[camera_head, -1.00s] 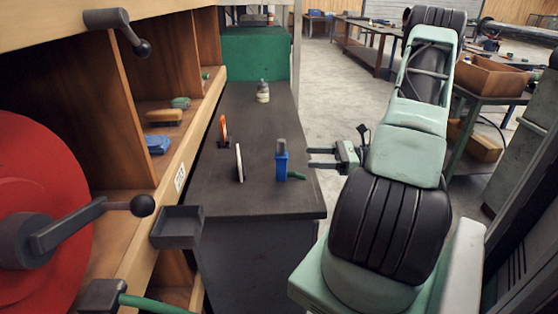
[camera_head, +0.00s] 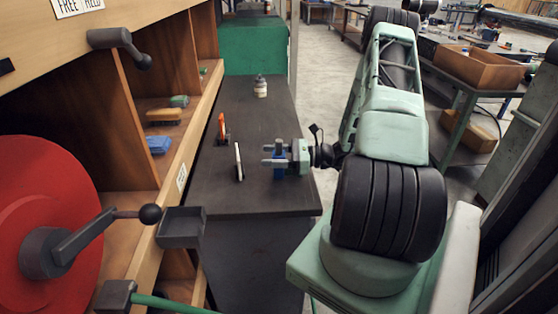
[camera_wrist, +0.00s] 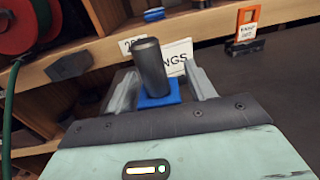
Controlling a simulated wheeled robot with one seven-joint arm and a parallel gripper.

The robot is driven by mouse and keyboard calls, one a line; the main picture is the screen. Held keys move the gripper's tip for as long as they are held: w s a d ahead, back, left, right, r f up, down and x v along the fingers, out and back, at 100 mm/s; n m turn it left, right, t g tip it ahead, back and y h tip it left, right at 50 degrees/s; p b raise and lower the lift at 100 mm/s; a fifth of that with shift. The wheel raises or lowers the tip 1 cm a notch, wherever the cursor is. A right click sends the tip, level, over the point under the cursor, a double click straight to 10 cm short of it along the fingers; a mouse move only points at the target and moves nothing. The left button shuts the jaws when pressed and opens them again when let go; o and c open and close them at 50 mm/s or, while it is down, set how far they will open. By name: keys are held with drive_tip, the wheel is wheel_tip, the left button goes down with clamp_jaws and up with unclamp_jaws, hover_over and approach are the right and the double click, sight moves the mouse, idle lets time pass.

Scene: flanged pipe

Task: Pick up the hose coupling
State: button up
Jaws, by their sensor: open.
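The hose coupling (camera_head: 279,171) stands upright on the dark bench top (camera_head: 245,110). My gripper (camera_head: 268,154) is open, with one finger on each side of the coupling. A gap shows beside the cylinder; contact with the blue body cannot be told.
A white sign (camera_head: 239,161) stands just left of the coupling, behind it in the wrist view. An orange tag on a stand (camera_head: 221,128) and a small bottle (camera_head: 260,86) are farther back. Wooden shelving with a red reel (camera_head: 40,215) borders the left. The bench front is clear.

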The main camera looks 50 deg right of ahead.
clamp_jaws()
drive_tip(key=shift+r, duration=0.1)
